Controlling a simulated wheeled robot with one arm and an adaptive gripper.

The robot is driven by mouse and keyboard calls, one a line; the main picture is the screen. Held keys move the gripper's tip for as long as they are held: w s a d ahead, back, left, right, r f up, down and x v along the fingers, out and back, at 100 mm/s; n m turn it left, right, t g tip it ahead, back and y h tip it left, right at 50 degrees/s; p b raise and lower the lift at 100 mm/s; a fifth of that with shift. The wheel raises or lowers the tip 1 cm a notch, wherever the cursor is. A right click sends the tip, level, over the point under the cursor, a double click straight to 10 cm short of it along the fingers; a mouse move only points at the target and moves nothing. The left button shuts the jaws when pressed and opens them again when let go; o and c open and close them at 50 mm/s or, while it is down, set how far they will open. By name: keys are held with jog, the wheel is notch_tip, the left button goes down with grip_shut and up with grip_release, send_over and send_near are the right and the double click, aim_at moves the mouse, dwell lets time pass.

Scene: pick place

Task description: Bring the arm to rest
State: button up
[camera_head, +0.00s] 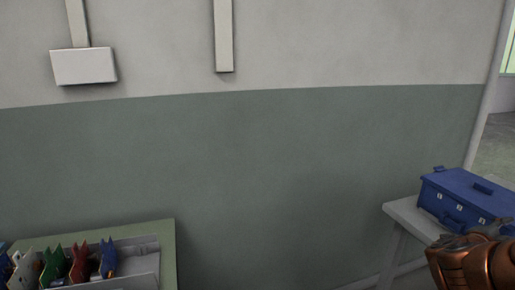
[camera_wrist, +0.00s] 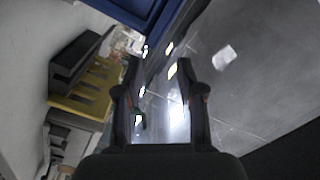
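My gripper (camera_wrist: 158,68) shows in the wrist view with its two dark fingers apart and nothing between them. Beyond the fingers lies a shiny grey floor with bright reflections. In the head view, part of my copper-coloured arm (camera_head: 472,265) shows at the lower right corner, in front of a white table. The gripper's fingers cannot be made out in the head view.
A blue toolbox (camera_head: 465,198) stands on the white table (camera_head: 408,215) at the right. A bin (camera_head: 150,245) with several coloured items stands at the lower left. A grey and green wall (camera_head: 270,170) fills the background. A yellow object (camera_wrist: 82,105) shows at the left of the wrist view.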

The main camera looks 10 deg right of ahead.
jog(key=w+a+f+n+t+y, duration=0.1)
jog(key=w+a+n+t+y, duration=0.9)
jog(key=w+a, duration=1)
jog(key=s+a+f+n+g+y, duration=0.1)
jog(key=a+f+n+y, duration=0.25)
jog(key=a, duration=0.75)
jog(key=s+a+f+n+g+y, duration=0.15)
jog(key=a+n+y, duration=0.3)
jog(key=a, duration=0.55)
jog(key=s+a+f+n+g+y, duration=0.1)
jog(key=s+a+f+n+g, duration=0.2)
jog(key=s+a, duration=0.35)
jog(key=s+a+f+n+g+y, duration=0.1)
jog(key=s+a+f+n+g, duration=0.3)
jog(key=s, duration=0.3)
jog(key=s+r+n+g+h, duration=0.1)
jog(key=s+n+g+h, duration=0.3)
jog(key=s, duration=1.4)
notch_tip(320, 180, up, 22)
jog(key=s+m+y+p, duration=0.1)
jog(key=p, duration=1.9)
jog(key=shift+s+a+r+g+y+p, duration=0.2)
jog(key=shift+g+y+p, duration=0.1)
jog(key=shift+g+p, duration=0.05)
